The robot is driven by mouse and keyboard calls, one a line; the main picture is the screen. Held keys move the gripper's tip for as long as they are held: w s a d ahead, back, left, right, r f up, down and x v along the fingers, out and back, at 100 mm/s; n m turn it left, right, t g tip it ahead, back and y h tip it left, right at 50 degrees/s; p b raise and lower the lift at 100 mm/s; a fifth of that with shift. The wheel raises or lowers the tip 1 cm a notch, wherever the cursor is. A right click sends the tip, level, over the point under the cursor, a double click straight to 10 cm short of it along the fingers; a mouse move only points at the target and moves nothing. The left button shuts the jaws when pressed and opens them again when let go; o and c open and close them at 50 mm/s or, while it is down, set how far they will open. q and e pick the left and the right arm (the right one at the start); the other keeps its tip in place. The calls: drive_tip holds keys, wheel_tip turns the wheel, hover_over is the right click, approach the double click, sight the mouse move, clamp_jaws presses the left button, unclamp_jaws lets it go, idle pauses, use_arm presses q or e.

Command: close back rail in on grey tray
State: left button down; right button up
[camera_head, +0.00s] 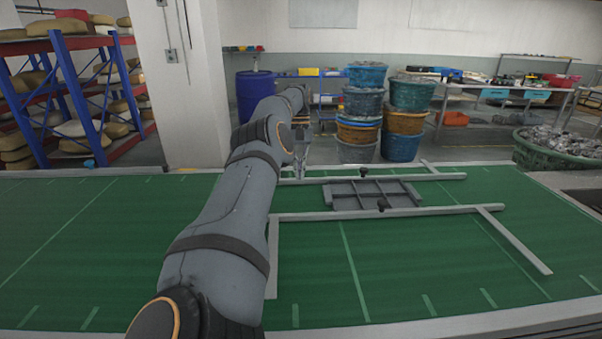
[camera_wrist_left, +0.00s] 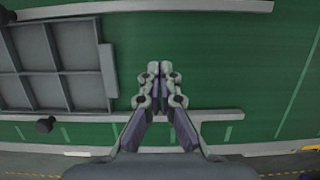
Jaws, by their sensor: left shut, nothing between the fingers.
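The grey tray (camera_head: 350,196), a shallow ribbed frame, lies on the green surface between two pale rails. The back rail (camera_head: 420,178) runs along its far side with a black knob (camera_head: 363,172); the front rail (camera_head: 440,211) runs along its near side with another knob. In the left wrist view the tray (camera_wrist_left: 70,55) is at upper left, and the back rail (camera_wrist_left: 215,115) passes close along its lower edge; I cannot tell if they touch. My left gripper (camera_head: 300,176) is shut and empty, left of the tray near the back rail. Its fingertips (camera_wrist_left: 158,68) show over bare green. My right gripper is out of view.
The table is clear at left and in front. Stacked tubs (camera_head: 366,105), a blue drum (camera_head: 252,95) and a shelf rack (camera_head: 70,80) stand behind it.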

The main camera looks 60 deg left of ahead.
use_arm(q)
drive_tip(key=x, duration=0.2)
drive_tip(key=b+x, duration=0.1)
drive_tip(key=shift+w+a+f, duration=0.15)
drive_tip(key=shift+f, duration=0.35)
drive_tip(key=p+x, duration=0.1)
drive_tip(key=x, duration=0.3)
drive_tip(key=shift+d+f, duration=0.25)
drive_tip(key=shift+f, duration=0.05)
drive_tip(key=d+p, duration=0.1)
drive_tip(key=s+d+p, duration=0.1)
drive_tip(key=shift+s+d+r+p, duration=0.1)
drive_tip(key=shift+s+r+p, duration=0.05)
drive_tip(key=shift+s+p, duration=0.15)
drive_tip(key=shift+s+d+p, duration=0.25)
drive_tip(key=shift+d+p, duration=0.05)
drive_tip(key=shift+d, duration=0.25)
drive_tip(key=shift+f, duration=0.25)
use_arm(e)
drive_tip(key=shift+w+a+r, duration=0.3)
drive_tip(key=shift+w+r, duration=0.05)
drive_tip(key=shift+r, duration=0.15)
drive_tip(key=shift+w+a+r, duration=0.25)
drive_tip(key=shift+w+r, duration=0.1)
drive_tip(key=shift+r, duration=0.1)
use_arm(q)
drive_tip(key=shift+d, duration=0.1)
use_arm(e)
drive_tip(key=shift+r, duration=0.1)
